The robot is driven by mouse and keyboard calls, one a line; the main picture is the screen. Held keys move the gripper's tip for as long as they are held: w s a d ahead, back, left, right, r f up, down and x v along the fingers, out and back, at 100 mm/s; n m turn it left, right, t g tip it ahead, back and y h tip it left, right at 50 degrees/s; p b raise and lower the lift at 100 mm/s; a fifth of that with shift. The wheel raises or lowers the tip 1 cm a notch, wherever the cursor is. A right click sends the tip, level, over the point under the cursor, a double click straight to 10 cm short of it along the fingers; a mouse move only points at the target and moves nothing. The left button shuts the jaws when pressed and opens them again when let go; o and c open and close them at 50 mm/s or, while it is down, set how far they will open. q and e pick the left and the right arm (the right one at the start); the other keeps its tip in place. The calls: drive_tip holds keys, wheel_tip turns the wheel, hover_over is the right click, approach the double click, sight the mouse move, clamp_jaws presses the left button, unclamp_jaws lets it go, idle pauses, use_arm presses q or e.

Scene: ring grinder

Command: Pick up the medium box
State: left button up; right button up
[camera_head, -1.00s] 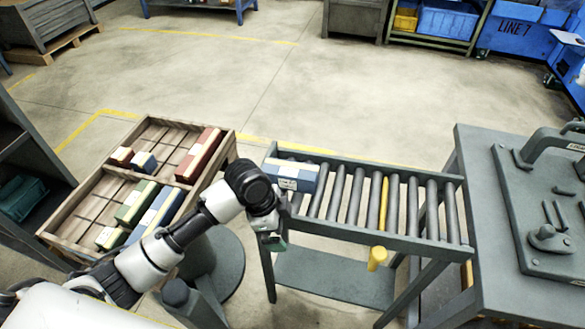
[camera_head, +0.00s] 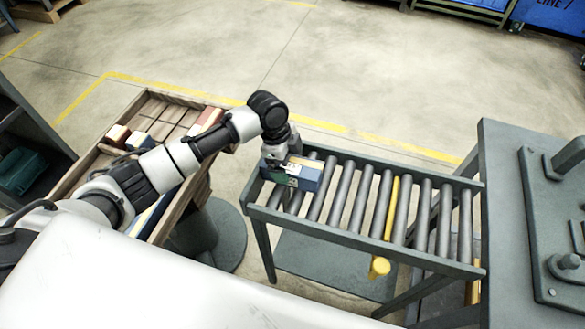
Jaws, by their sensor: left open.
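A blue box (camera_head: 308,175) with a pale band and label lies at the left end of the roller conveyor (camera_head: 360,258). It looks mid-sized beside the short and long boxes in the wooden tray (camera_head: 165,94). My left gripper (camera_head: 281,170) is open and points down at the left part of this blue box. The gripper and wrist hide part of the box, and I cannot tell whether the fingers touch it. My right gripper is not in view.
The tray left of the conveyor holds several boxes, partly hidden by my left arm. A grey table (camera_head: 502,215) with a fixture stands at the right.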

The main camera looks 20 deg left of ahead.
sight(291, 164)
use_arm(q)
drive_tip(key=p+x, duration=0.1)
drive_tip(key=x, duration=0.2)
drive_tip(key=shift+w+d+f, duration=0.15)
drive_tip(key=shift+d+f, duration=0.1)
drive_tip(key=shift+f, duration=0.05)
drive_tip(key=shift+d+f, duration=0.1)
drive_tip(key=shift+f, duration=0.4)
drive_tip(key=shift+c, duration=0.8)
drive_tip(key=c, duration=1.2)
drive_tip(key=shift+w+r, duration=0.1)
drive_tip(key=shift+c, duration=0.2)
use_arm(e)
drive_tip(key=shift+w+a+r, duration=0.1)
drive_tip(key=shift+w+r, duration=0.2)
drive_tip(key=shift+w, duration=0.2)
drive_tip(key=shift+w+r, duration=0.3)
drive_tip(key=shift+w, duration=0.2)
